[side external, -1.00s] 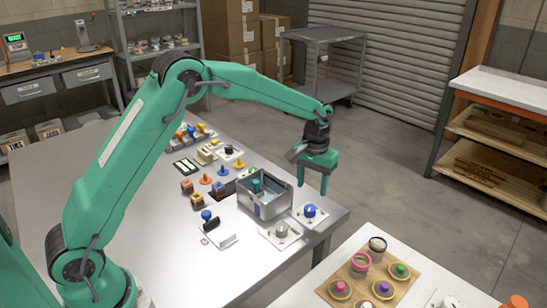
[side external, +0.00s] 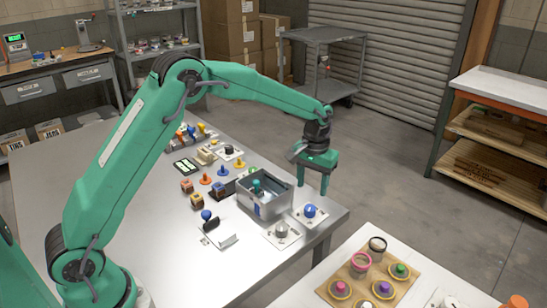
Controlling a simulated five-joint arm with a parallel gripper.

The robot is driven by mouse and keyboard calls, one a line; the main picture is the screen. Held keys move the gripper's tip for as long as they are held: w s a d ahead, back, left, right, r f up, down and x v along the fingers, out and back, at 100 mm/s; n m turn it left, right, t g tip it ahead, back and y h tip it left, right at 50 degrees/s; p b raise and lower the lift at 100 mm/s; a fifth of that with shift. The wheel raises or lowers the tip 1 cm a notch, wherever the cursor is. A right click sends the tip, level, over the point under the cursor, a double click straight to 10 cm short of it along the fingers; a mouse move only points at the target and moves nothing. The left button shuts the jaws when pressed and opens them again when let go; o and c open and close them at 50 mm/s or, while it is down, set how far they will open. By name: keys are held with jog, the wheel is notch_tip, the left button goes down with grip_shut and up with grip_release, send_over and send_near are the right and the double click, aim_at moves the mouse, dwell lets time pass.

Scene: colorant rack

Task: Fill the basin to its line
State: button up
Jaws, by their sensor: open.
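The basin (side external: 264,207) is a grey metal open-topped box near the right end of the metal table. My gripper (side external: 311,188) is open and empty, fingers pointing down, just right of the basin and above the blue knob. The blue knob (side external: 309,211) sits on a white plate right of the basin. A grey knob (side external: 282,229) sits on another plate in front of it.
Orange, blue and yellow pegs (side external: 222,169) and small blocks (side external: 188,186) stand left of the basin. A blue-knobbed holder (side external: 207,217) is at the front. A second table bears a wooden board (side external: 340,290) with colored pieces. The metal table's left side is clear.

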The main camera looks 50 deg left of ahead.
aim_at(310, 207)
jog(key=m, duration=0.4)
jog(key=shift+f+m, duration=0.1)
jog(key=shift+m, duration=0.3)
jog(key=m, duration=0.4)
jog(key=shift+f, duration=0.1)
jog(key=shift+f, duration=0.1)
jog(key=shift+f, duration=3.85)
jog(key=c, duration=1)
